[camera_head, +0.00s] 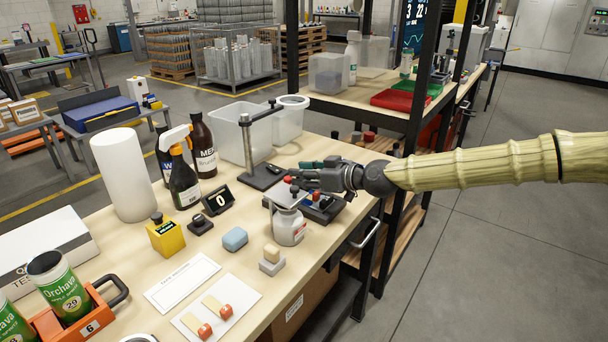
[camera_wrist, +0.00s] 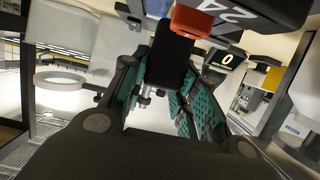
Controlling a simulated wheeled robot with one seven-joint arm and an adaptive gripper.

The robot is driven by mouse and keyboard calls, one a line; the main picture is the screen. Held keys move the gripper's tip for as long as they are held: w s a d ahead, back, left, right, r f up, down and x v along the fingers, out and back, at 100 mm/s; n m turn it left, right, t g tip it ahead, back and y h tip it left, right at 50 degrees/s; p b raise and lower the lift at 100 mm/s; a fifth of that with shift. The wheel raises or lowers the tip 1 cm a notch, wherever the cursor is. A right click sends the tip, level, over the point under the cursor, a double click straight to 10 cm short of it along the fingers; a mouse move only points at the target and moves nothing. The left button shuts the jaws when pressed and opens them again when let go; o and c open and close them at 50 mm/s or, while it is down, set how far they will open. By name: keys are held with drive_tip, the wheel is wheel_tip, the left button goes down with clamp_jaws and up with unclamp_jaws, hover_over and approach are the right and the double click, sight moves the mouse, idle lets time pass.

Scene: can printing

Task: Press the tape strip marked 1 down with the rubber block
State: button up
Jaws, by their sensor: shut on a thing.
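A white card (camera_head: 190,325) on the front of the bench carries two beige tape strips (camera_head: 210,301) with red ends. Their numbers are too small to read. A small beige block on a grey base (camera_head: 270,266) and a light blue block (camera_head: 235,238) stand behind the card; I cannot tell which is the rubber block.

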drive_tip(key=shift+f+b, duration=0.45)
drive_tip(key=shift+f, duration=0.1)
idle(1.3)
drive_tip(key=shift+r+p, duration=1.25)
drive_tip(key=shift+r, duration=2.3)
